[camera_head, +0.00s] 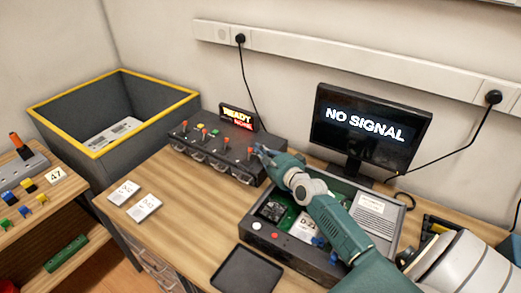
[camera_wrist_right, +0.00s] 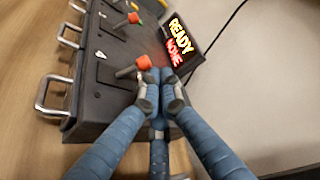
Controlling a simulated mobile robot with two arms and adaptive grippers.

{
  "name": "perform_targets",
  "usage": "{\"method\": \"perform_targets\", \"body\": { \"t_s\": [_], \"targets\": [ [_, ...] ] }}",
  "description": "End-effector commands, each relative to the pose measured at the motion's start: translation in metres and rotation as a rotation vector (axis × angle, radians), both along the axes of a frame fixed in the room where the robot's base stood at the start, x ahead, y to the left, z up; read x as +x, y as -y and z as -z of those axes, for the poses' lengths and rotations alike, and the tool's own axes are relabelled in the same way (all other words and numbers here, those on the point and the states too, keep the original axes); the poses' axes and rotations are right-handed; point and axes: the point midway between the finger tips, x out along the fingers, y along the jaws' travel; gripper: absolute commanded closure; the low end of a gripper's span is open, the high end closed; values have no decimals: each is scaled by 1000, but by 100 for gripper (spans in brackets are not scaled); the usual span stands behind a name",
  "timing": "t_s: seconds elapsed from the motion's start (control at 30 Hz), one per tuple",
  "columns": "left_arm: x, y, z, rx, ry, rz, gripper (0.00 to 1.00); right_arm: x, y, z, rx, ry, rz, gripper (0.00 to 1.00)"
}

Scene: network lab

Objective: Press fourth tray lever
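The dark tray unit (camera_head: 213,158) stands on the bench against the wall, with a row of red-tipped levers on top and wire handles along its front. Its rightmost lever (camera_head: 250,153) also shows in the wrist view, with a red knob (camera_wrist_right: 143,62) and a metal shaft. My right gripper (camera_head: 259,152) is beside this lever at the unit's right end. In the wrist view its blue fingers (camera_wrist_right: 160,82) come together, shut, right by the red knob; I cannot tell whether they touch it. My left gripper is not in view.
A small display (camera_head: 238,118) on the unit reads READY and NONE. A "NO SIGNAL" monitor (camera_head: 370,124) stands right of it. My right arm passes over an open case (camera_head: 262,236). A yellow-rimmed bin (camera_head: 70,150) is at left, white cards (camera_head: 144,207) in front.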

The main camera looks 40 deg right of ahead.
Motion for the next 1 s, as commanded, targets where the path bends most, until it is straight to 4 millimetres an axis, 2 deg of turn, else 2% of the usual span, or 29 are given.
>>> {"method": "perform_targets", "body": {
  "t_s": [0.37,0.6,1.0],
  "targets": [
    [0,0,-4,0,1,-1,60,-2,-4,-4,2,0,0,100],
    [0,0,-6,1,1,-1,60,-4,-11,-6,-121,49,-1,100],
    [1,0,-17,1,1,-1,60,-10,-24,-11,-116,48,0,100]
  ]
}}
